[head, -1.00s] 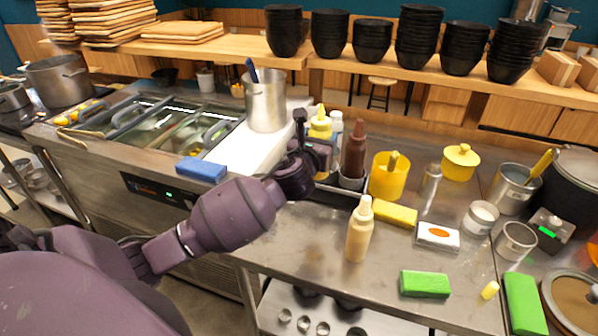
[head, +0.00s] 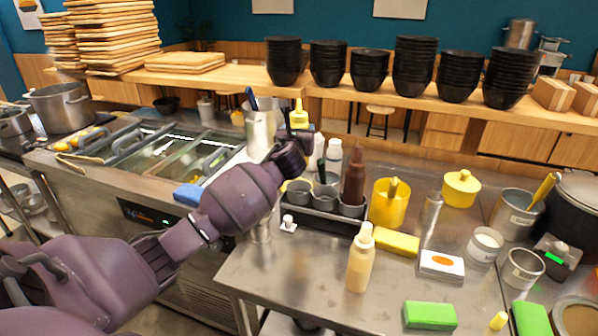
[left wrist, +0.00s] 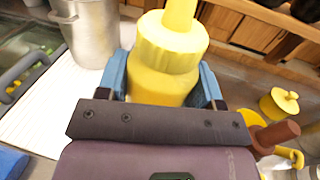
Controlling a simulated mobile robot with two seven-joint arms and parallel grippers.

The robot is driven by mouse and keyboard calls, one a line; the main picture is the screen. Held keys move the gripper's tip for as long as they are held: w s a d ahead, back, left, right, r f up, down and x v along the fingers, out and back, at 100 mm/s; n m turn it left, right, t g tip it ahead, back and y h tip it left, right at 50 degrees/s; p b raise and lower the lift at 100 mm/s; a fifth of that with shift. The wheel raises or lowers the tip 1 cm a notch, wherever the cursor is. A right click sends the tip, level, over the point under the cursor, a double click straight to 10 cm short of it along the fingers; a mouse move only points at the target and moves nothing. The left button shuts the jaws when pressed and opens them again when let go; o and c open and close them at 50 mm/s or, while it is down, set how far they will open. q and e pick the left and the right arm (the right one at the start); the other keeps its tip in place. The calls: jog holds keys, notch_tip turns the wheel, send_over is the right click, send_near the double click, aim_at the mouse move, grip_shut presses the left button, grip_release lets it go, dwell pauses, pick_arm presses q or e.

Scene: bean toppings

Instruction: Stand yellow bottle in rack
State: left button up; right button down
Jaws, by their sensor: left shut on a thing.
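The yellow bottle (head: 299,117) is upright in my left gripper (head: 297,142), above and behind the rack's left end. In the left wrist view the bottle (left wrist: 165,65) fills the space between the blue finger pads, nozzle pointing up; my gripper (left wrist: 162,88) is shut on it. The dark rack (head: 318,222) stands on the steel counter with round metal cups. Its left cup (head: 299,192) looks empty, a dark green item (head: 322,172) shows at the middle cup, and a brown bottle (head: 354,180) stands in the right cup. My right gripper is not in view.
White-capped bottles (head: 333,157) stand behind the rack. A steel pot (head: 259,130) stands to the left.

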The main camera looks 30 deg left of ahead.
pick_arm(q)
notch_tip(320, 180, down, 6)
jog(key=shift+f+b, duration=0.15)
jog(key=shift+b, duration=0.4)
jog(key=shift+f, duration=0.65)
notch_tip(320, 180, down, 3)
jog(key=shift+f+b, duration=0.2)
jog(key=shift+b, duration=0.45)
jog(key=shift+f, duration=0.15)
jog(key=o, duration=0.4)
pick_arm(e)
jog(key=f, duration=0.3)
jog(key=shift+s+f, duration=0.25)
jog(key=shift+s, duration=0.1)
